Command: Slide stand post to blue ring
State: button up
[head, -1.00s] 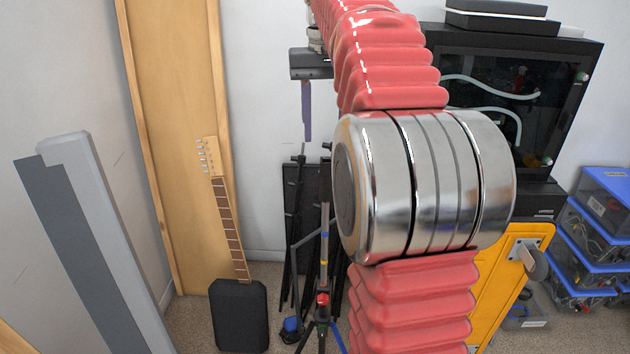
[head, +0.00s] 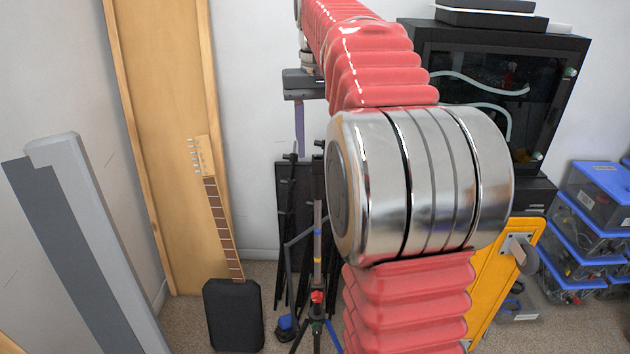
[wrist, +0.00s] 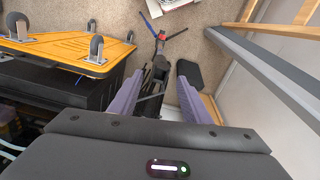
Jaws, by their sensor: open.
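A dark tripod stand (head: 316,325) with a slim upright post (head: 318,213) stands on the carpet left of my arm. The post has a blue ring (head: 317,233), with a yellow band and a red part below it. In the wrist view the stand (wrist: 160,38) is seen from above, its legs spread on the floor. My gripper (wrist: 158,103) has purple fingers set wide apart, one on each side of the stand's line, with nothing visibly gripped. In the head view one purple finger (head: 299,120) points down above the stand's upper end. The height gap cannot be judged.
Black folded stands (head: 286,225) lean close behind the post. A guitar neck (head: 222,225) and black case (head: 234,315) stand left. A yellow wheeled board (head: 495,285), a black PC case (head: 545,90) and blue-lidded boxes (head: 590,225) are right.

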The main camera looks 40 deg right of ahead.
aim_at(317, 180)
notch_tip(317, 180, down, 9)
jog(key=shift+f, duration=0.2)
dwell(0.3)
jog(key=shift+c, duration=0.3)
